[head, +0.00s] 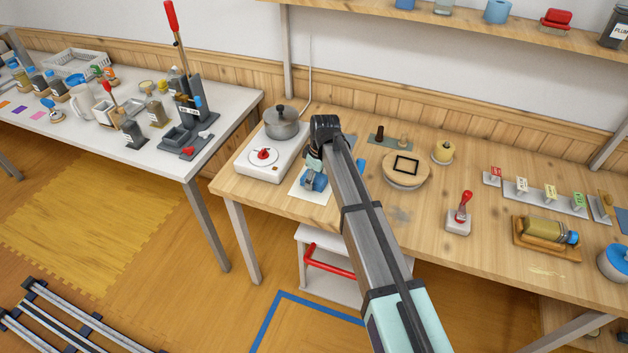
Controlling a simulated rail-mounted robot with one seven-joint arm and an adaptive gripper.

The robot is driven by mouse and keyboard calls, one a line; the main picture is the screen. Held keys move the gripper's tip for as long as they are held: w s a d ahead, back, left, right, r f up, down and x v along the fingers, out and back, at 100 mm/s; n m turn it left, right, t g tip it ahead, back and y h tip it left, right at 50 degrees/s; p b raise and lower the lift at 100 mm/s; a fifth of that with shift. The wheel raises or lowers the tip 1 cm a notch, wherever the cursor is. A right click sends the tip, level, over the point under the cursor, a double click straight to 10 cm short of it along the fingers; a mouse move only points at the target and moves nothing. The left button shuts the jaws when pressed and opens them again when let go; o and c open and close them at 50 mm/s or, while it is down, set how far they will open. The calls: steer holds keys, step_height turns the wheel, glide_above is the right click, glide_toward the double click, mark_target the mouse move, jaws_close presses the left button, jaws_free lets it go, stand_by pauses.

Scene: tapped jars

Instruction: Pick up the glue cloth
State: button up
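I cannot say for sure which thing is the glue cloth. A small blue item (316,182), perhaps a folded cloth, lies on a pale sheet (301,194) near the front edge of the wooden table, right of the white hotplate. My gripper (315,168) points down right above this item, at the end of my outstretched arm. Its fingers are small and partly hidden, so I cannot see whether they are open, shut or touching the blue item. Another bit of blue (361,164) shows just right of my arm, partly hidden by it.
The white hotplate (284,163) with a grey lidded pot (282,123) stands close on the left. A round wooden board (405,181) with a black frame (405,165) and a red-handled tool (460,212) stand to the right. The wooden table (428,240) has bare room near its front.

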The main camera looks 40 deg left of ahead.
steer(key=c, duration=0.4)
steer(key=shift+r, duration=0.1)
step_height(320, 180, up, 20)
steer(key=b, duration=0.3)
steer(key=shift+b, duration=0.4)
steer(key=shift+o, duration=1.2)
steer(key=shift+c, duration=0.6)
